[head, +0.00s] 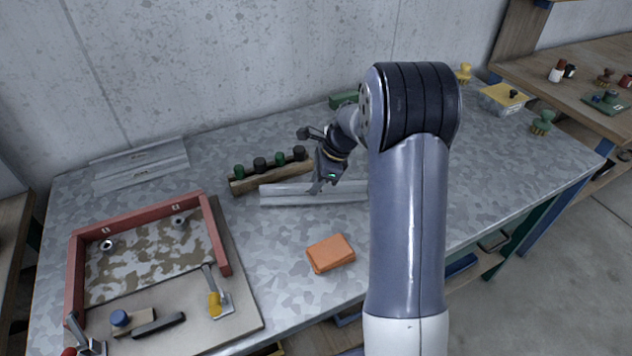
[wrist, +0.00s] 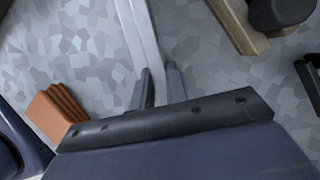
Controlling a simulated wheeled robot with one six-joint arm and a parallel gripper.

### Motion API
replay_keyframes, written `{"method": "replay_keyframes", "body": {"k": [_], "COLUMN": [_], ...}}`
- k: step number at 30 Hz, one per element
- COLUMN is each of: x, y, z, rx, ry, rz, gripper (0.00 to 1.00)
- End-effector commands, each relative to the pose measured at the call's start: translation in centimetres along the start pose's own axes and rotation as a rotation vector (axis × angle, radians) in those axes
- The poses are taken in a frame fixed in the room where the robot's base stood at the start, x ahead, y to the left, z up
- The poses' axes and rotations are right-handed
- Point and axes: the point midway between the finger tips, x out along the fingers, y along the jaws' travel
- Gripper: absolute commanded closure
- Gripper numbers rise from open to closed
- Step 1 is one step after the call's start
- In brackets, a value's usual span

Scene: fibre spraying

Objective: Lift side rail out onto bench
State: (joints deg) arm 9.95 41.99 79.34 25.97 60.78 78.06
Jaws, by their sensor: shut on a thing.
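A long pale grey metal rail (head: 285,193) is at the middle of the bench, in front of a wooden block with dark-knobbed tools. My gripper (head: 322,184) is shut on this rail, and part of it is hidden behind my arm. In the wrist view the rail (wrist: 138,30) runs up from between my two fingers (wrist: 159,90). I cannot tell whether it touches the bench or is slightly above it. A red three-sided frame (head: 74,275) stands on a board at the left, around a blotched brown and pale panel.
The bench (head: 270,270) has bare room in front of the rail, beside an orange block (head: 331,253). The wooden tool block (head: 243,186) stands close behind the rail. Flat metal strips (head: 140,165) lie at the back left. A clear tub (head: 502,98) is at the back right.

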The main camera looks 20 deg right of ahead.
Motion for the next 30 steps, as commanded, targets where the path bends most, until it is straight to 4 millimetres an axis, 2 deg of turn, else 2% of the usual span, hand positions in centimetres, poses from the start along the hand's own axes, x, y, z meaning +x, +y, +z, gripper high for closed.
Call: {"method": "replay_keyframes", "body": {"k": [11,29,30], "x": [0.0,1.1,1.1], "y": [0.0,0.0,0.0], "z": [0.0,-0.4,-0.4], "rx": [0.000,0.000,0.000], "ry": [0.000,0.000,0.000], "rz": [-0.001,0.000,0.000], "gripper": [1.00,1.00,0.84]}}
